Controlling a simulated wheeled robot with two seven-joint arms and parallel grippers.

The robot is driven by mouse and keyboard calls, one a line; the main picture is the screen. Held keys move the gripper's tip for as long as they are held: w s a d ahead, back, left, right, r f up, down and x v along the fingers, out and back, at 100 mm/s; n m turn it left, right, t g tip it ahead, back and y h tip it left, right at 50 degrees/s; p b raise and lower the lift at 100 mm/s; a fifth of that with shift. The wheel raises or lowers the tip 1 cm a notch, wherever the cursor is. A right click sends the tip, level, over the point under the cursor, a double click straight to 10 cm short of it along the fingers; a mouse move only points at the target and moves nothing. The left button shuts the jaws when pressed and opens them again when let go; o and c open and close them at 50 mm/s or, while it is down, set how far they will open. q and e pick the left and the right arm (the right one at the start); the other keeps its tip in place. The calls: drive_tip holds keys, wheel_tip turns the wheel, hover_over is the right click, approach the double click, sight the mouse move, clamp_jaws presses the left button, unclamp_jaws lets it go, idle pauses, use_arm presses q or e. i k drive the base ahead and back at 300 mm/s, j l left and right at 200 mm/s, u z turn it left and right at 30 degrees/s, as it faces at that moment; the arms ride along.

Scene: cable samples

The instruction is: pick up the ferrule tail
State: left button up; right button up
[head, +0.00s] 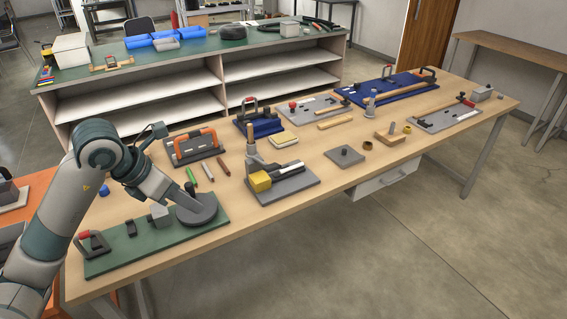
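My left arm comes in from the left and reaches down over a green board (130,250) at the table's near left. My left gripper (184,200) is at a dark grey round piece (203,213) on that board; its fingers are too small and covered to tell open from shut. I cannot tell which thing is the ferrule tail. Short thin pieces lie behind the board: a green one (190,174), a white one (207,173) and a brown one (223,168). Black and white lengths (288,168) lie by a yellow block (260,181) on a grey plate. My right gripper is not in view.
The wooden table (250,222) holds several fixtures, including an orange-handled one (195,140), a blue board (385,92) and a grey square plate (345,156). A grey block (157,215) stands on the green board. The front strip of the table is clear.

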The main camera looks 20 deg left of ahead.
sight(282, 171)
drive_tip(key=i+j, duration=0.8)
drive_tip(key=j, duration=0.1)
